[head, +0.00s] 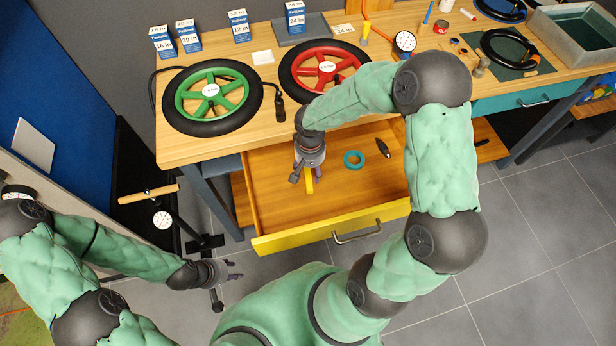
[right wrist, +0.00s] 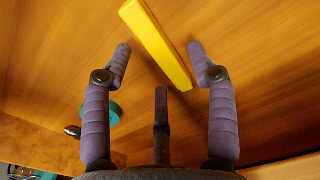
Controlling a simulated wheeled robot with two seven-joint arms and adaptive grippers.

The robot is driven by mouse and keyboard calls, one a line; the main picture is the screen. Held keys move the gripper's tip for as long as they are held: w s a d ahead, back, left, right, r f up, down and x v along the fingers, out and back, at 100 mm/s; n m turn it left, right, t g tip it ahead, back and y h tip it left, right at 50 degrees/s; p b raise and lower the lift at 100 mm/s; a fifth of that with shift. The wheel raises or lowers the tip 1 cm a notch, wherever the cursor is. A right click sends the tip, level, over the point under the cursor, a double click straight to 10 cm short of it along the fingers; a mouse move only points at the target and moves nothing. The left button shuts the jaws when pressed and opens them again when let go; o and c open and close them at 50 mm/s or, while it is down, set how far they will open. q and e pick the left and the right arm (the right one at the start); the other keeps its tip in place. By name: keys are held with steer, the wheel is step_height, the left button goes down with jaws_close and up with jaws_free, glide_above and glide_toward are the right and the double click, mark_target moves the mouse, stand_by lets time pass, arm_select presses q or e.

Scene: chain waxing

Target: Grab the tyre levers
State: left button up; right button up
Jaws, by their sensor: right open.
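One yellow bar, which looks like a tyre lever (head: 309,184), lies in the open drawer (head: 272,215), partly hidden by my right gripper in the head view. My right gripper (head: 308,176) points down into the drawer above it. In the right wrist view the yellow lever (right wrist: 158,42) runs at a slant across the gap between the fingertips of my right gripper (right wrist: 161,58). The fingers are apart and not closed on it; whether they touch it cannot be told. My left gripper (head: 236,270) is open and empty over the floor, left of the drawer front.
A teal tape roll (head: 353,159) and a small dark tool (head: 383,148) lie in the drawer. The workbench (head: 180,148) above carries a green wheel (head: 212,95) and a red wheel (head: 322,66). A stand with a dial (head: 162,220) is near my left arm.

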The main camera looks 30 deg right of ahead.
step_height(320, 180, down, 2)
steer(key=shift+f, duration=0.1)
steer(key=c, duration=1.1)
steer(key=shift+c, duration=0.3)
